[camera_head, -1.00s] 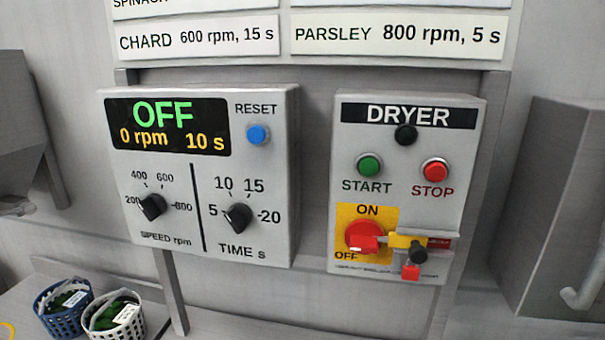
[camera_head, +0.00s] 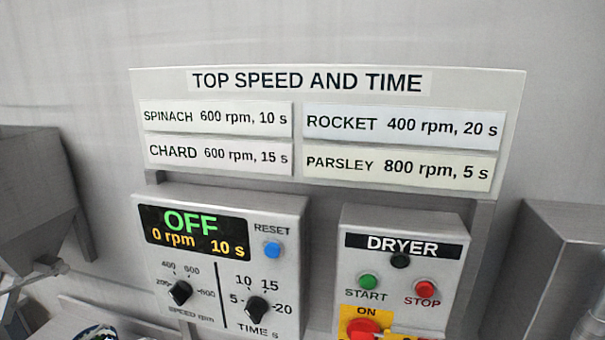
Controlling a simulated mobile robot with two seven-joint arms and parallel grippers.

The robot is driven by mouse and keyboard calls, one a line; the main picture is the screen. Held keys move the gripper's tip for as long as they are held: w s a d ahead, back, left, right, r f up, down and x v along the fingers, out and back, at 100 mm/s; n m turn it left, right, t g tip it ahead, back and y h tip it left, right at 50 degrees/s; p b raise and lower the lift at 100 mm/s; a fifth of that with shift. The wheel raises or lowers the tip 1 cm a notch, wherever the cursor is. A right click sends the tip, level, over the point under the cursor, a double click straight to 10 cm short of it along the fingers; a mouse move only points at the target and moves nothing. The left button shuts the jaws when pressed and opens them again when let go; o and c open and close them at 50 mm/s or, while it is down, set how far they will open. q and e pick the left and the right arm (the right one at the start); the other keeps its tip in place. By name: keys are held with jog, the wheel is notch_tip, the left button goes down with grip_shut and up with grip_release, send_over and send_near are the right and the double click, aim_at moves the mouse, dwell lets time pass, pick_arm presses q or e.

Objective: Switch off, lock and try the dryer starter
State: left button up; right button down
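The dryer starter (camera_head: 405,270) is a grey box labelled DRYER, at the lower right of the head view. It has a dark lamp (camera_head: 400,261), a green START button (camera_head: 369,283) and a red STOP button (camera_head: 425,289). Its red rotary switch (camera_head: 364,328) on a yellow ON plate (camera_head: 367,311) is cut off by the bottom edge, so its full position is hidden. A bit of yellow (camera_head: 408,331) shows beside the switch. Neither of my grippers is in view.
The control box (camera_head: 222,262) to the left reads OFF, 0 rpm, 10 s, with a blue RESET button (camera_head: 272,249) and two black knobs. A TOP SPEED AND TIME board (camera_head: 478,90) hangs above. Grey metal housings (camera_head: 560,265) stand at both sides.

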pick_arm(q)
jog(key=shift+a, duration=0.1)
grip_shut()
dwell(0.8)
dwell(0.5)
